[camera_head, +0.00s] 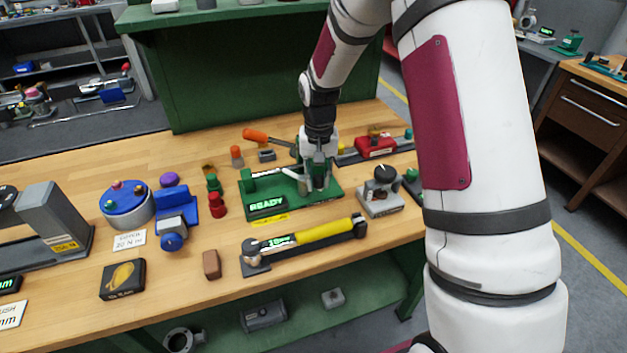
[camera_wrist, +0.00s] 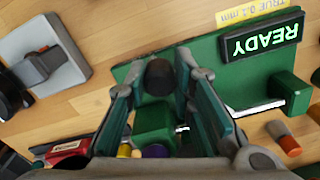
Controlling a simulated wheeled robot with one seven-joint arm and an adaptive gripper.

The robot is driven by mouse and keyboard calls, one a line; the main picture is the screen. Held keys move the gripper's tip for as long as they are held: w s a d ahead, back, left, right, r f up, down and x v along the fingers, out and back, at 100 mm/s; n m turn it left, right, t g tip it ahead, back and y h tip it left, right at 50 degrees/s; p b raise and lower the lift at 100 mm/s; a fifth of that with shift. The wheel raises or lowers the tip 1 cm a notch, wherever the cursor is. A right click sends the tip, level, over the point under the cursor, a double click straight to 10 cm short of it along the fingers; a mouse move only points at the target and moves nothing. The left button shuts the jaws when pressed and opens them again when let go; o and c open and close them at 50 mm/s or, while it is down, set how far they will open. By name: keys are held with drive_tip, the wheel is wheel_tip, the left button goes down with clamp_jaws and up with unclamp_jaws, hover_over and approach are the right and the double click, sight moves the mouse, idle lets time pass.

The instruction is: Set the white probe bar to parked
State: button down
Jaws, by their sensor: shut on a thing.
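The white probe bar (camera_wrist: 257,106) belongs to a green fixture (camera_head: 328,190) whose display (camera_head: 267,204) reads READY. In the wrist view it shows as a white strip between a green block (camera_wrist: 290,92) and my gripper, partly hidden behind a finger. My gripper (camera_head: 318,182) is low over the right part of the fixture, pointing down. In the wrist view its fingers (camera_wrist: 160,85) are on both sides of a dark round knob (camera_wrist: 159,77) and shut on it. How the knob joins the bar is hidden by the fingers.
A yellow-handled tool (camera_head: 325,232) lies in front of the fixture. A grey block with a black knob (camera_head: 383,190) stands to its right, a red device (camera_head: 375,146) behind right. Red and green pieces (camera_head: 218,204) stand to the left. An orange handle (camera_head: 255,135) is behind.

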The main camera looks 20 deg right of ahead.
drive_tip(key=n, duration=0.1)
drive_tip(key=w+d+n, duration=0.1)
drive_tip(key=n, duration=0.1)
drive_tip(key=shift+w+d+n+b, duration=0.1)
drive_tip(key=shift+d+n+b, duration=0.05)
drive_tip(key=shift+n+b, duration=0.2)
drive_tip(key=shift+w+d+n, duration=0.2)
drive_tip(key=shift+w+n, duration=0.1)
drive_tip(key=shift+n, duration=0.55)
drive_tip(key=shift+w+d+n, duration=0.2)
drive_tip(key=shift+w+n, duration=0.1)
drive_tip(key=shift+n, duration=0.5)
drive_tip(key=shift+w+r+b, duration=0.1)
drive_tip(key=shift+b, duration=0.2)
drive_tip(key=c, duration=1.4)
unclamp_jaws()
drive_tip(key=shift+o, duration=0.2)
wheel_tip(320, 180, up, 12)
